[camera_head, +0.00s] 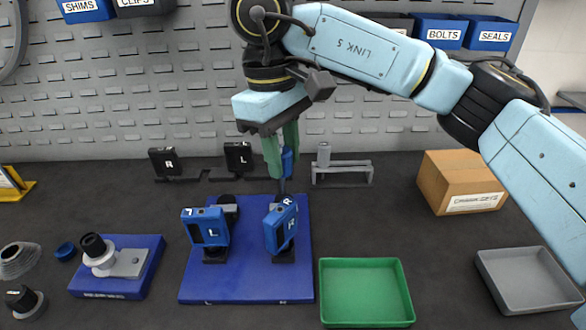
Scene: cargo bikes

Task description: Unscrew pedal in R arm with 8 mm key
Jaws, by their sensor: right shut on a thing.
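My right gripper (281,163), with green fingers, points down above the blue fixture board (245,285). It is shut on a key with a blue handle (288,160), whose thin dark shaft points down. The shaft's lower end is at the top of the blue pedal marked R (280,230); I cannot tell whether it is seated. This pedal is tilted on a dark mount at the board's right. The blue pedal marked L (206,228) stands on another mount to its left. My left gripper is not in view.
Black pieces marked R (163,161) and L (238,157) stand behind the board. A grey rack (342,166) is to their right. A green tray (365,318), a grey tray (528,282) and a cardboard box (459,183) lie right. A blue block fixture (118,268) is left.

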